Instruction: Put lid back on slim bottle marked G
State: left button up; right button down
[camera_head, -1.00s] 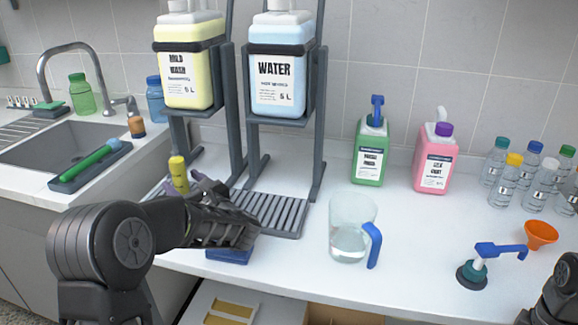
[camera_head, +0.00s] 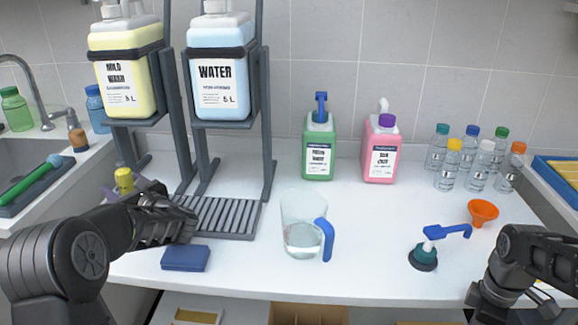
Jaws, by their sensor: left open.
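Several slim clear bottles (camera_head: 475,172) stand grouped at the back right of the counter. They have teal, yellow, blue, white, green and orange tops. Their label letters are too small to read, so I cannot tell which is marked G, and no loose lid can be made out. My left gripper (camera_head: 188,222) is at the left of the counter, over the slatted drip tray (camera_head: 232,220), far from these bottles. It is open, with nothing visible in it. My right gripper (camera_head: 492,302) is at the lower right edge, partly hidden by its own arm.
A measuring jug (camera_head: 302,232) with clear liquid stands mid-counter. A blue-teal pump top (camera_head: 424,255) and an orange funnel (camera_head: 482,212) are to its right. Green (camera_head: 318,158) and pink (camera_head: 381,158) bottles stand behind. A blue sponge (camera_head: 186,258) lies near the front edge.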

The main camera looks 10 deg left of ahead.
dwell(0.4)
pick_arm(q)
grip_shut()
dwell(0.5)
